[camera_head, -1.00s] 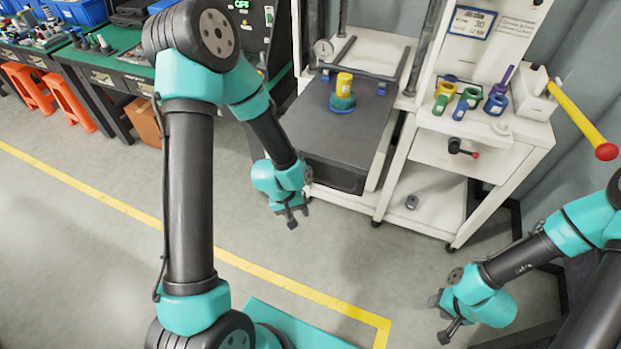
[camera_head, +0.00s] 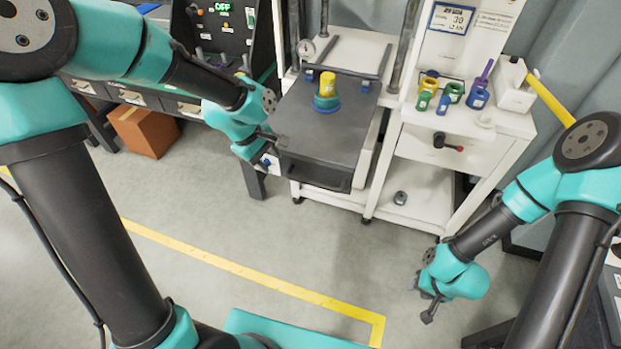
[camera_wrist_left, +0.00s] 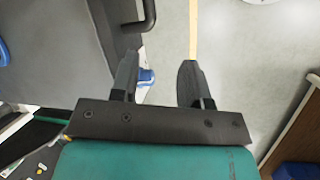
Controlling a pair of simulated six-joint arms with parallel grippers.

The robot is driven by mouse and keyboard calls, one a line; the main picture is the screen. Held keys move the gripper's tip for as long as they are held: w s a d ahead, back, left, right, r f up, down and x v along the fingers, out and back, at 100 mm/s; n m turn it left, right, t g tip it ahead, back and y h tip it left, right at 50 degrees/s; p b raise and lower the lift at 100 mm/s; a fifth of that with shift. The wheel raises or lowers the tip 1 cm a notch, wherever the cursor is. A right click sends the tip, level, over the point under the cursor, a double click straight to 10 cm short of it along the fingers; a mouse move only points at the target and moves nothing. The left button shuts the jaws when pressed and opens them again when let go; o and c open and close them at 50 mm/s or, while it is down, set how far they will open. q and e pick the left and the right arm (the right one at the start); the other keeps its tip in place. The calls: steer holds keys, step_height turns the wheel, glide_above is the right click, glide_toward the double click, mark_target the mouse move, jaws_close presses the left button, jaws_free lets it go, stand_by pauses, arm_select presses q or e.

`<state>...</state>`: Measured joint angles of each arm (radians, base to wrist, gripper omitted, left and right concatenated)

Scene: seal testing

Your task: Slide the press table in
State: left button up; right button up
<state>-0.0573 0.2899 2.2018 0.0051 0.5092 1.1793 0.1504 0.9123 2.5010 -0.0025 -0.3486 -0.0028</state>
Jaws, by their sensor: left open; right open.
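The press table (camera_head: 300,130) is a dark grey flat plate in the white press frame, pulled out toward the front. A yellow and blue seal piece (camera_head: 327,92) stands upright on it. My left gripper (camera_head: 273,150) is at the table's front left corner; whether it touches is unclear. The dark plate (camera_wrist_left: 60,55) and a black curved handle (camera_wrist_left: 143,18) show beside the left finger. My right gripper (camera_head: 428,302) is open and empty over the floor at lower right, away from the press.
A control panel (camera_head: 225,30) and a brown box (camera_head: 146,130) are at the left. Floor before the press is clear.

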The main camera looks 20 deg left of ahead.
mark_target(312, 182)
arm_select(q)
steer(key=s+d+r+n, duration=0.1)
steer(key=d+r+n, duration=0.2)
steer(key=r, duration=0.6)
steer(key=shift+d+r+n+h, duration=0.15)
steer(key=shift+d+n+h, duration=0.15)
steer(key=shift+d, duration=0.15)
steer(key=shift+x, duration=8.7)
steer(key=shift+c, duration=0.3)
jaws_close()
